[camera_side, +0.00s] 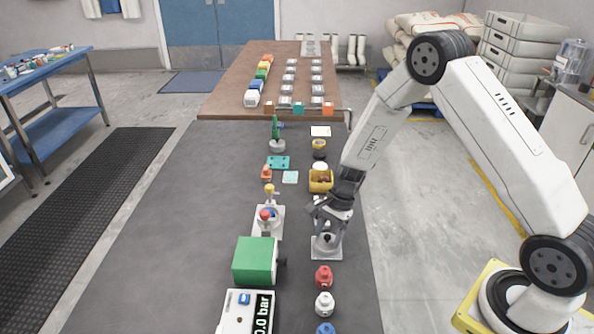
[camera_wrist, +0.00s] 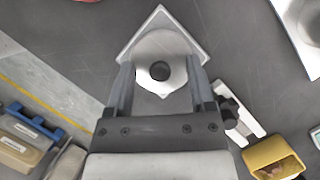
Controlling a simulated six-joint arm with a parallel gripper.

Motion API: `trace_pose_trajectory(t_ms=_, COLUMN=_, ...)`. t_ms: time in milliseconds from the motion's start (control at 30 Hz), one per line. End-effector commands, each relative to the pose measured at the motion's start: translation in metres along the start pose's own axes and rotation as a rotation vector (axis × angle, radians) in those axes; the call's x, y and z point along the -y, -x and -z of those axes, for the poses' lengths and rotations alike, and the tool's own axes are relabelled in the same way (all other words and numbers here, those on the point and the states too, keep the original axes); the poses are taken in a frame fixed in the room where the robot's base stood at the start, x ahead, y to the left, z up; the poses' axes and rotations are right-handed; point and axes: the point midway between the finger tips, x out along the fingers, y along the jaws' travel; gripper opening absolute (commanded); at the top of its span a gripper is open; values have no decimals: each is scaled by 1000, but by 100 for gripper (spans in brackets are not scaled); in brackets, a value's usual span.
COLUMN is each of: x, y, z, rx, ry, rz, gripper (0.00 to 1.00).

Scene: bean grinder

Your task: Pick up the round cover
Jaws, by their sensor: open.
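The round cover (camera_wrist: 174,45) shows in the wrist view as a pale grey disc with a dark round centre, on a light diamond-shaped base plate (camera_wrist: 158,16). In the side view, the light grey base plate (camera_side: 326,254) stands on the dark table, with the unit on it partly hidden by my gripper. My gripper (camera_wrist: 160,75) is open, with one finger on each side of the dark centre. In the side view my gripper (camera_side: 328,214) is low over the unit. Whether the fingers touch the cover cannot be told.
A yellow bin (camera_side: 320,187) with brown contents stands just behind my gripper. A white plate with red and blue parts (camera_side: 267,220) and a green box (camera_side: 255,260) stand to the left. Red (camera_side: 324,277) and white (camera_side: 324,304) bottles stand in front. The table's left side is clear.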

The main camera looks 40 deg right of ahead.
Motion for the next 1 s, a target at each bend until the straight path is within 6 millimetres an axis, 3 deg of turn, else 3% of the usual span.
trace_pose_trajectory(t_ms=433, x=0, y=0, z=0, rx=0, ry=0, rz=1, gripper=70)
trace_pose_trajectory(t_ms=600, x=0, y=0, z=0, rx=0, ry=0, rz=1, gripper=16)
trace_pose_trajectory(t_ms=667, x=0, y=0, z=0, rx=0, ry=0, rz=1, gripper=0)
trace_pose_trajectory(t_ms=1000, x=0, y=1, z=0, rx=0, ry=0, rz=1, gripper=0)
